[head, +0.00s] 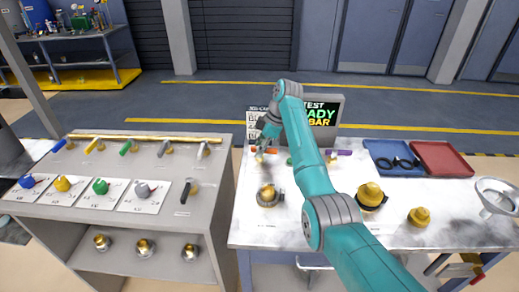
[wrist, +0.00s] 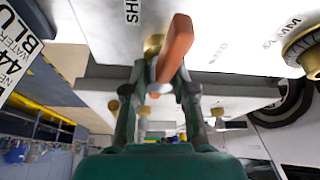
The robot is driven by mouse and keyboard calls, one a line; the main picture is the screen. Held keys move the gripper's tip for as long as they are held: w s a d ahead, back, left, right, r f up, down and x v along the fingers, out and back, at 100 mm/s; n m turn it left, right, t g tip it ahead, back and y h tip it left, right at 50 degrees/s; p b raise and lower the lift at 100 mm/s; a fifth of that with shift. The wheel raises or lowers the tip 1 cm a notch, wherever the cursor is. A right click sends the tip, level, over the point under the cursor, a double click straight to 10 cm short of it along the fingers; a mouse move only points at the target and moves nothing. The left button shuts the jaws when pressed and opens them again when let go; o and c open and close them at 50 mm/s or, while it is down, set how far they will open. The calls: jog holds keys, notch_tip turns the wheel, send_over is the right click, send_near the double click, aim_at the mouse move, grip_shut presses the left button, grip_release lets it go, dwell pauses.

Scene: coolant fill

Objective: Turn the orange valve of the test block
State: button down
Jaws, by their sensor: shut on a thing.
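The orange valve (wrist: 175,45) shows large in the wrist view as an orange lever on a brass body. It points up and slightly right in that picture. My gripper (wrist: 160,82) has its two fingers on either side of the lever's lower end and is shut on it. In the head view my gripper (head: 261,146) is at the back left of the white table, at the orange valve (head: 271,151), which the fingers partly hide. The test block stands by a display (head: 325,113) reading "TEST", with green and orange text partly covered by my arm.
A purple handle (head: 344,153) lies to the right of my arm. Blue (head: 385,148) and red (head: 440,158) trays are at the back right. Brass fittings (head: 420,217) and a funnel (head: 497,194) stand in front. A grey bench (head: 215,150) with coloured valves is at the left.

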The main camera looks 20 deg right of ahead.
jog(key=shift+n, duration=0.6)
jog(key=c, duration=0.9)
grip_release()
jog(key=shift+c, duration=0.2)
jog(key=v, duration=0.7)
jog(key=shift+r, duration=0.2)
jog(key=shift+w+d, duration=0.1)
jog(key=shift+w, duration=0.05)
